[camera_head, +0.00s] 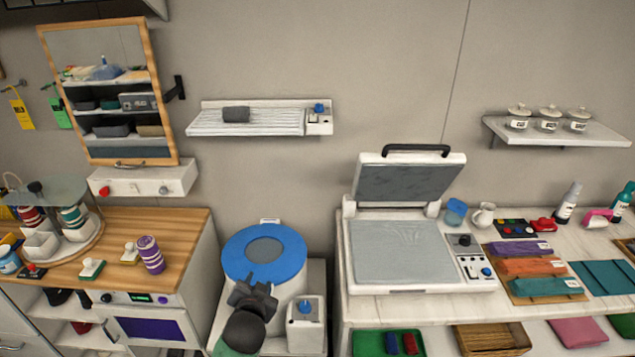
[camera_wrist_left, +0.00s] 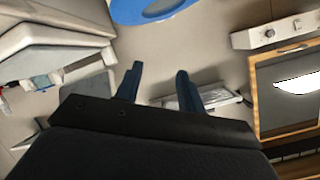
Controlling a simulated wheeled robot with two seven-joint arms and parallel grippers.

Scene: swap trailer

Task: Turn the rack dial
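The wall rack (camera_head: 245,122) is a white slatted shelf with a dark rolled cloth (camera_head: 236,114) on it. Its dial, a small blue knob (camera_head: 319,107), sits on the white block at the rack's right end. My left gripper (camera_head: 252,285) is below the rack, in front of the blue-ringed round drum, and apart from the dial. In the left wrist view my left gripper (camera_wrist_left: 157,76) shows two dark fingers spread apart with nothing between them. The rack (camera_wrist_left: 215,98) is partly hidden behind a finger there. My right gripper is not in view.
The blue-ringed drum (camera_head: 294,255) and a white box with a blue knob (camera_head: 305,307) stand below the rack. A white press with a raised lid (camera_head: 408,184) is to the right. A wood-framed mirror cabinet (camera_head: 167,125) is left.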

